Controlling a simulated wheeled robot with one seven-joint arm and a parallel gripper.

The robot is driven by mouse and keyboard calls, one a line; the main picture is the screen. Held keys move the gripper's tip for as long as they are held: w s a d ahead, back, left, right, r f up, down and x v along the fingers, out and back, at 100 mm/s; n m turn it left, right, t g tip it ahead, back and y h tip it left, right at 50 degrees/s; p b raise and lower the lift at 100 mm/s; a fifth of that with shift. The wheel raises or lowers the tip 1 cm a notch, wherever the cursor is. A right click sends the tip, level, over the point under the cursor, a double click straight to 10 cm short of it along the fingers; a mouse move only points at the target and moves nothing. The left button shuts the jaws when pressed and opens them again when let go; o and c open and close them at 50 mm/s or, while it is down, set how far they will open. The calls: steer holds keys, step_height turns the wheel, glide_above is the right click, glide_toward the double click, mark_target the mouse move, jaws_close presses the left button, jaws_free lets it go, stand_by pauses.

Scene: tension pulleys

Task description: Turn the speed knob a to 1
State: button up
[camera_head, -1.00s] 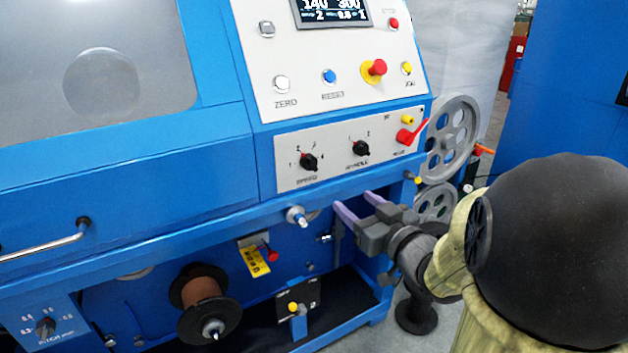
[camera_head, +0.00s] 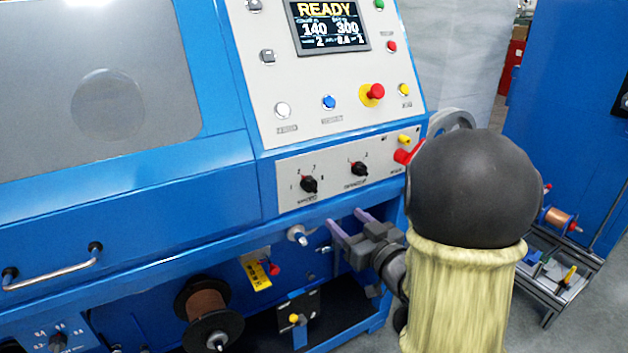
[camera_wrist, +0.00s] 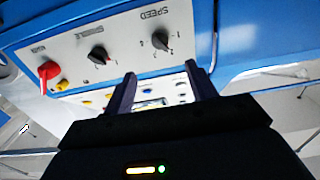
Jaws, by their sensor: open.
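The speed knob (camera_head: 309,184) is a black knob at the left of the lower white panel, with a numbered scale around it. In the wrist view the speed knob (camera_wrist: 160,40) shows upside down, beyond the fingers and near the right one. My gripper (camera_head: 347,222) is open and empty, with two purple-grey fingers. It is below and to the right of the knob, apart from it. The gripper's fingers also show in the wrist view (camera_wrist: 158,80). The number the pointer is at is too small to tell surely.
A second black knob (camera_head: 359,169) sits right of the speed knob, and a red switch handle (camera_head: 404,156) is farther right. A blue ledge (camera_head: 250,228) runs under the panel. A white roller (camera_head: 298,235) juts out left of my gripper. A spool (camera_head: 209,308) hangs lower left.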

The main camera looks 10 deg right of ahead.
mark_target(314, 190)
steer(key=p+x, duration=0.1)
steer(key=x, duration=1.4)
steer(key=shift+s, duration=0.1)
steer(key=c, duration=1)
